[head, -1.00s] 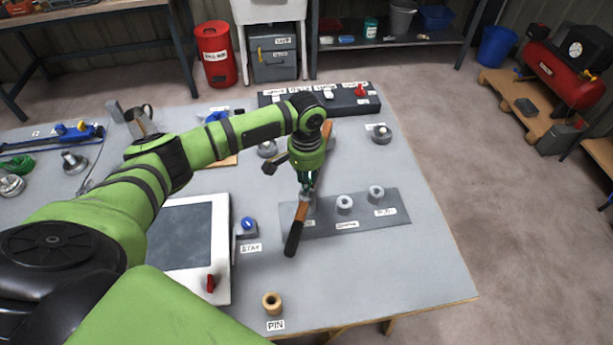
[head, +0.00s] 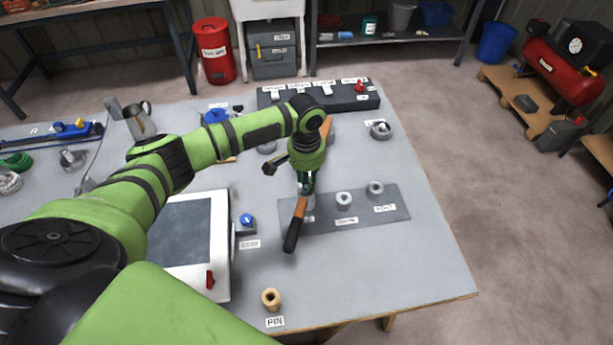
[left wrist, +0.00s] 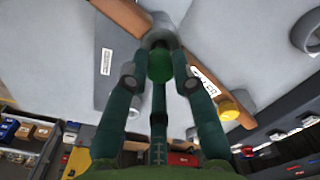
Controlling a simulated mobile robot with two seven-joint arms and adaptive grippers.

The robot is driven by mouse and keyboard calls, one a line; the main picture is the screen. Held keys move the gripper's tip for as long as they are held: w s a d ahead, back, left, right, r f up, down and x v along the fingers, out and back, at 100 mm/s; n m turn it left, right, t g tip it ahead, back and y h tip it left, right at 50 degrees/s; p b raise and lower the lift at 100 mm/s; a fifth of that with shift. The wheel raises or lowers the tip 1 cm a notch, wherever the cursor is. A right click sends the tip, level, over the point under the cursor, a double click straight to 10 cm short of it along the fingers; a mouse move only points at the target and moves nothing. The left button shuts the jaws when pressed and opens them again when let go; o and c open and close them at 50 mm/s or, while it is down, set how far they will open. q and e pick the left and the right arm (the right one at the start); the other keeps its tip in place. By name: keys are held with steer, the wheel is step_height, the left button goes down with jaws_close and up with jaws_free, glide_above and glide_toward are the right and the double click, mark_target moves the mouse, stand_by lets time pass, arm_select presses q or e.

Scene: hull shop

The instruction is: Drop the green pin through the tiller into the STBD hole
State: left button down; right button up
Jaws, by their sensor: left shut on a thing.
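The wooden tiller (head: 300,210) with a black grip (head: 291,235) lies across the dark plate (head: 325,224), over its left end. My left gripper (head: 306,188) points down above the tiller. In the left wrist view its fingers (left wrist: 160,80) are shut on the green pin (left wrist: 160,66). The pin's far end meets a grey collar (left wrist: 160,36) at the tiller; I cannot tell how deep it sits. Two grey bushings stand clear on the plate, a middle one (head: 343,201) and a right one (head: 376,187). The left hole and most of its label are hidden. My right gripper is not in view.
A tan ring-shaped holder (head: 271,298) labelled PIN stands near the front edge. A white-framed screen (head: 187,233) and a blue-knobbed box (head: 246,222) lie left of the plate. A black switch panel (head: 340,98) is behind. The table's right front is clear.

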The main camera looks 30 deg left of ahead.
arm_select(q)
steer(key=shift+s+a+f, duration=0.15)
steer(key=shift+a+f, duration=0.2)
steer(key=shift+f, duration=0.35)
stand_by(0.3)
steer(key=c, duration=1)
jaws_free()
steer(key=o, duration=0.4)
steer(key=shift+d, duration=0.1)
steer(key=shift+o, duration=0.2)
steer(key=shift+r, duration=0.2)
step_height(320, 180, up, 5)
steer(key=p, duration=0.6)
steer(key=shift+r, duration=0.15)
steer(key=shift+r+p, duration=0.4)
steer(key=shift+r, duration=0.8)
